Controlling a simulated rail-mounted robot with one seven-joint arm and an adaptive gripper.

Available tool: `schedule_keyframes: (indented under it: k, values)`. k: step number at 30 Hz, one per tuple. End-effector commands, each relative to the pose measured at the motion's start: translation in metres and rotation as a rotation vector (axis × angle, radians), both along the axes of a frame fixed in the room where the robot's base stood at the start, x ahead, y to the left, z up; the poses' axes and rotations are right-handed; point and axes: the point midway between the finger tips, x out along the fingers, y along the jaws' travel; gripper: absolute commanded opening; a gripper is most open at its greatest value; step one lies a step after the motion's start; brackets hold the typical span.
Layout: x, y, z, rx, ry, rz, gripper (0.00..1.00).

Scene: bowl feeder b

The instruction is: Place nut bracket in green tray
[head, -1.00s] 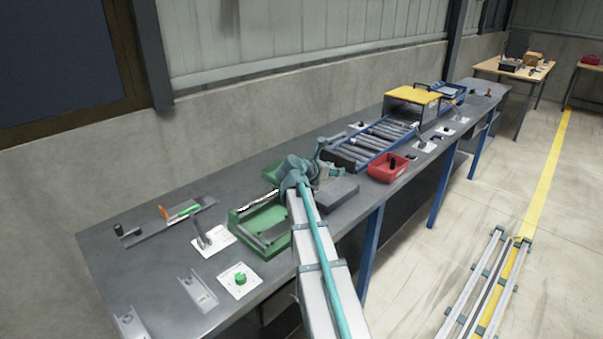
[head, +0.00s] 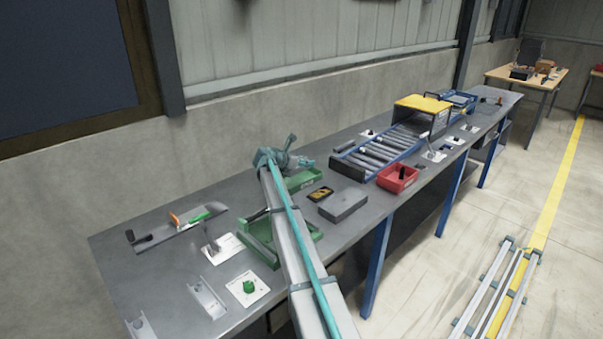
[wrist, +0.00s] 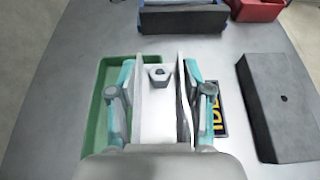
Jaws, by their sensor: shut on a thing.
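The nut bracket (wrist: 158,105) is a pale plate with a grey nut on it. It is clamped between the teal-sided fingers of my gripper (wrist: 160,75) in the wrist view. The small green tray (wrist: 91,128) lies below, showing left of the fingers; its right part is hidden behind my gripper and the bracket. In the head view my gripper (head: 291,157) is over the far side of the small green tray (head: 307,183). The bracket cannot be made out there. I cannot tell the height above the tray.
A dark grey block (head: 343,204) and a black-yellow label (head: 320,194) lie right of the tray. A roller conveyor (head: 365,160) and a red bin (head: 398,178) are farther along the bench. A larger green tray (head: 259,250) sits nearer, partly behind my arm.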

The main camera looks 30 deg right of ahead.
Motion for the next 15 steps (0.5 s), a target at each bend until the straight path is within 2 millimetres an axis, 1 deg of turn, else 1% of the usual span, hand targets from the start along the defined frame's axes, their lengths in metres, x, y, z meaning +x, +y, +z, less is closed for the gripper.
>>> schedule_keyframes:
  k: [1, 4, 6, 9, 12, 15]
  values:
    - [0.017, -0.006, -0.003, 0.0, 0.001, -0.001, 0.04]
    - [0.036, -0.014, -0.014, -0.001, 0.002, 0.0, 0.04]
    - [0.043, -0.017, -0.029, 0.0, 0.002, 0.0, 0.04]
    - [0.054, -0.021, -0.044, 0.0, 0.002, 0.001, 0.04]
    - [0.061, -0.024, -0.054, 0.0, 0.001, 0.001, 0.04]
    - [0.064, -0.025, -0.06, -0.001, 0.001, 0.0, 0.04]
